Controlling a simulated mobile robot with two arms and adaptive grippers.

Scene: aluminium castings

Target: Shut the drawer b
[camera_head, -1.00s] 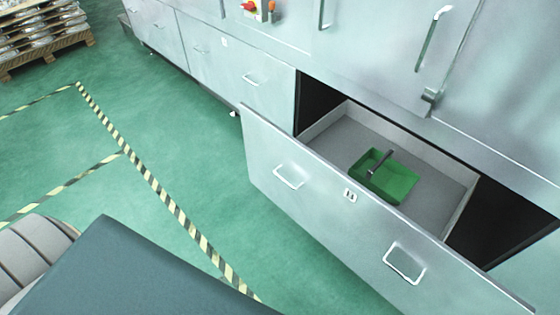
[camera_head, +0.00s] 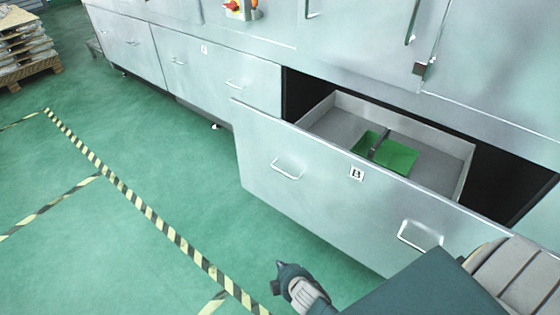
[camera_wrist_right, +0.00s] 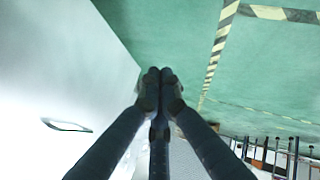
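Drawer B (camera_head: 325,190) is pulled well out of the grey cabinet, its front panel carrying a "B" label (camera_head: 356,174) and two bar handles, a left one (camera_head: 287,170) and a right one (camera_head: 420,238). My right gripper (camera_head: 281,267) is in front of the drawer, low in the picture, over the floor and apart from the front panel. In the right wrist view its fingertips (camera_wrist_right: 160,74) are together with nothing between them. A pale panel with a handle (camera_wrist_right: 67,125) is left of the fingers there. My left gripper is not in view.
A green bin (camera_head: 400,157) with a dark tool lies inside the drawer. Closed drawers (camera_head: 215,75) continue to the left. Striped floor tape (camera_head: 150,212) crosses the open green floor. A loaded pallet (camera_head: 30,72) stands at the far left.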

